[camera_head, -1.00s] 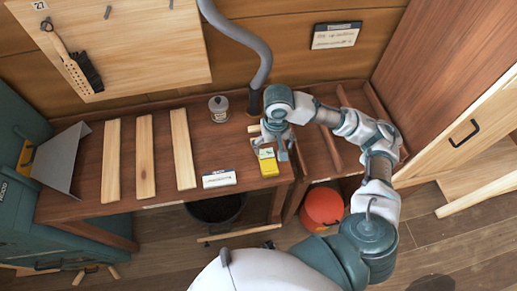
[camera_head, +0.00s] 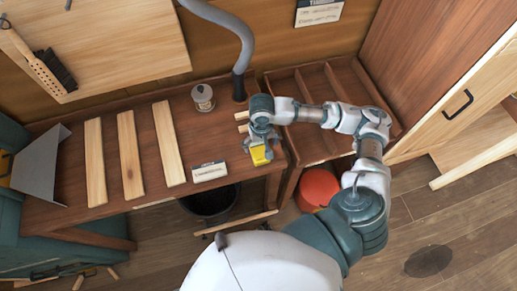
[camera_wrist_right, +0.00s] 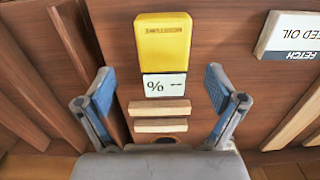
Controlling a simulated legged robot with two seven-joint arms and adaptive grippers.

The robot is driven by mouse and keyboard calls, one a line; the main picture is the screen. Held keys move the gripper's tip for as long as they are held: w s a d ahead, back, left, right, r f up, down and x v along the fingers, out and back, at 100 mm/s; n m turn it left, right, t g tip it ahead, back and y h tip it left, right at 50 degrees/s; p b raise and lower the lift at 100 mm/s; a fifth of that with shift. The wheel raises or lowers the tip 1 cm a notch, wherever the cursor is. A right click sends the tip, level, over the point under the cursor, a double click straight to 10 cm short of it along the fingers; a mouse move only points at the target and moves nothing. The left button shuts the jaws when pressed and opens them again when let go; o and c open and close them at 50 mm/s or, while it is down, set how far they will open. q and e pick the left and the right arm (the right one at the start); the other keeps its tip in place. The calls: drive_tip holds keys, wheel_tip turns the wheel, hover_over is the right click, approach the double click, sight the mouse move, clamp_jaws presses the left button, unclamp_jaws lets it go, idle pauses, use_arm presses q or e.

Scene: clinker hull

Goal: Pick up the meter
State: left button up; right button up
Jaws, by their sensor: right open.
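The meter is a yellow block with a white face reading "% --". In the right wrist view the meter (camera_wrist_right: 162,40) lies on the brown bench top, just beyond and between my fingertips. In the head view the meter (camera_head: 260,155) shows at the bench's right front, partly hidden under my right gripper (camera_head: 261,143). My right gripper (camera_wrist_right: 160,92) is open, with blue finger pads spread to either side, and nothing is between them. Two small wood pieces (camera_wrist_right: 160,117) lie below the meter, nearer my palm. My left gripper is not in view.
A white label card (camera_head: 209,171) lies left of the meter. Several pale planks (camera_head: 131,157) lie across the bench (camera_head: 60,185). A jar (camera_head: 203,97) and a grey hose (camera_head: 243,55) stand at the back. An orange bucket (camera_head: 318,187) is on the floor.

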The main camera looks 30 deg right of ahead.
sight(261, 151)
wheel_tip(261, 151, down, 4)
drive_tip(key=shift+d+f+b, duration=0.1)
drive_tip(key=shift+b, duration=0.25)
drive_tip(key=shift+w+a+f, duration=0.1)
drive_tip(key=shift+a+f, duration=0.05)
drive_tip(key=shift+a, duration=0.45)
drive_tip(key=c, duration=0.6)
drive_tip(key=shift+d, duration=0.1)
drive_tip(key=c, duration=0.4)
drive_tip(key=shift+d, duration=0.2)
drive_tip(key=c, duration=0.4)
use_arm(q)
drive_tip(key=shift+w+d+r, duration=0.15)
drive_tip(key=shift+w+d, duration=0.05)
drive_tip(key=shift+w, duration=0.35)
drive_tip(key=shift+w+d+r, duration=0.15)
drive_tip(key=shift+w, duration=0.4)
use_arm(e)
drive_tip(key=shift+o, duration=0.2)
drive_tip(key=shift+d, duration=0.2)
